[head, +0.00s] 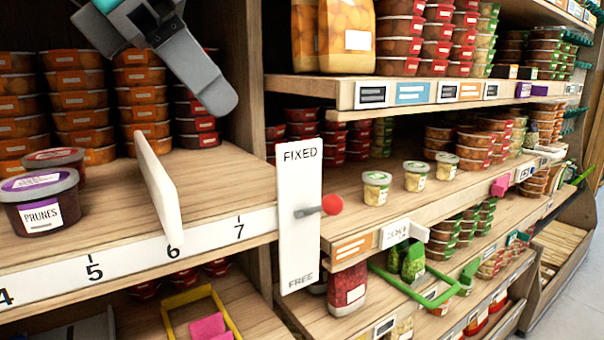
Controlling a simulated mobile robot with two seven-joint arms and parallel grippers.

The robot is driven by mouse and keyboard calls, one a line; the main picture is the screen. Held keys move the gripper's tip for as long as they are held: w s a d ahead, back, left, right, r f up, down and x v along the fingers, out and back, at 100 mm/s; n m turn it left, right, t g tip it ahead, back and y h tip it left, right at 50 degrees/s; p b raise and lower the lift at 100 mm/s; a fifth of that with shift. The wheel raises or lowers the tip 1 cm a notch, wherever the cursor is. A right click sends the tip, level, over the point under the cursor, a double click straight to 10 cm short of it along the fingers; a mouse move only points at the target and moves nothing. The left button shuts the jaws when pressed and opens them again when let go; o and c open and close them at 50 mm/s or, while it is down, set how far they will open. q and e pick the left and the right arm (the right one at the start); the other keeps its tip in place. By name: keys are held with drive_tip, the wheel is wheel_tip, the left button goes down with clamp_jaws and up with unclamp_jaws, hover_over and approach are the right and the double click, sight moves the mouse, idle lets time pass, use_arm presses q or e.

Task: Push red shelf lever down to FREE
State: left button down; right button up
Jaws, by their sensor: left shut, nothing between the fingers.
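The red-knobbed lever (331,204) sticks out to the right from a white plate (299,240) on the shelf upright. The plate reads FIXED at its top and FREE at its bottom. My right gripper is not in view.
A white divider (158,190) stands on the left shelf near number 6. A prunes tub (40,200) sits at its front left. Small jars (376,188) stand on the shelf right of the lever. A green handle (415,290) juts out lower right.

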use_arm(q)
approach(323, 203)
drive_tip(key=x, duration=0.5)
drive_tip(key=shift+f, duration=0.35)
drive_tip(key=shift+w+d+f, duration=0.25)
drive_tip(key=shift+d+f, duration=0.05)
drive_tip(key=shift+d, duration=0.1)
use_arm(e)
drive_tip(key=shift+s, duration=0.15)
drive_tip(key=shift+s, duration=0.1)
